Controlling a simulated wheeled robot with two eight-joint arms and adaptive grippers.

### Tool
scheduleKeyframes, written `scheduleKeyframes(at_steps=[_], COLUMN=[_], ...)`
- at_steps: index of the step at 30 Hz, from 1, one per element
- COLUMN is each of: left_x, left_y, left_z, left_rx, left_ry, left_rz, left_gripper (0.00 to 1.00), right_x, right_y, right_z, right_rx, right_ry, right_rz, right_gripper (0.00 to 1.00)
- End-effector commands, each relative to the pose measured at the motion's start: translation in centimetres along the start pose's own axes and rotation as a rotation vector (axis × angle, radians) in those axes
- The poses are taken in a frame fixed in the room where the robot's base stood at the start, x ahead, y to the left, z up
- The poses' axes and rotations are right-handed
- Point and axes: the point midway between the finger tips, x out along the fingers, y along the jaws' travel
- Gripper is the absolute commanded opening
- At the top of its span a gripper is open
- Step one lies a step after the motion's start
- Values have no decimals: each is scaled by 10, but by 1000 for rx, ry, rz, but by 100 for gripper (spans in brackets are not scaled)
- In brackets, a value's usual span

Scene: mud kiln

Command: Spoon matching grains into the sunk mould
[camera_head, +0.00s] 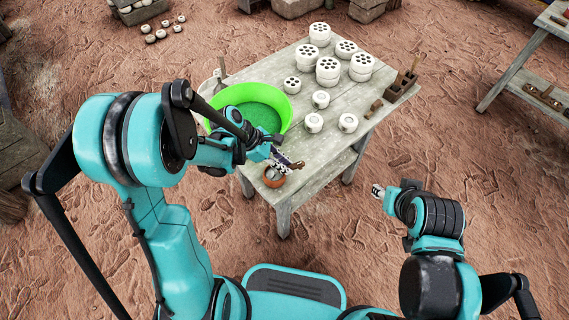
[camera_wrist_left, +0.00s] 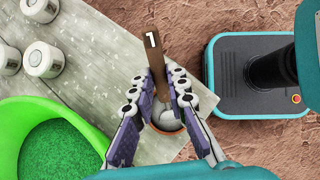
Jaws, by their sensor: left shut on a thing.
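My left gripper (camera_head: 288,163) is at the table's near corner and is shut on a brown-handled spoon (camera_wrist_left: 155,62). The handle carries a white "1" in the left wrist view (camera_wrist_left: 172,95), where the fingers flank it. A small terracotta bowl (camera_head: 273,180) stands under the gripper, with something pale grey and round inside its rim. I cannot tell whether that is the spoon's head or contents. A bright green basin (camera_head: 284,96) holds green grains (camera_wrist_left: 60,150). White round moulds with dark holes (camera_head: 328,68) stand at the back. My right gripper (camera_head: 378,191) is off the table; its opening is unclear.
A dark wooden holder (camera_head: 400,86) sits at the right edge. The table's (camera_head: 340,150) near right part is mostly clear. Another table (camera_head: 530,80) stands far right.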

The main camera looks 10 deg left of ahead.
Motion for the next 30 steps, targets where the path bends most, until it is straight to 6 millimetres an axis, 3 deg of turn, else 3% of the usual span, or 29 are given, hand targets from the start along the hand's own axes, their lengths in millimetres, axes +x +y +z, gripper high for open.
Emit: scheduleKeyframes(at_steps=[10,30], left_x=[-4,-45], left_y=[0,0], left_z=[3,32], left_rx=[0,0], left_ry=[0,0], left_rz=[0,0], left_gripper=[0,0], right_x=[-4,-34], right_y=[0,0], right_z=[-2,-25], right_rx=[0,0], right_ry=[0,0], right_rz=[0,0], right_gripper=[40,40])
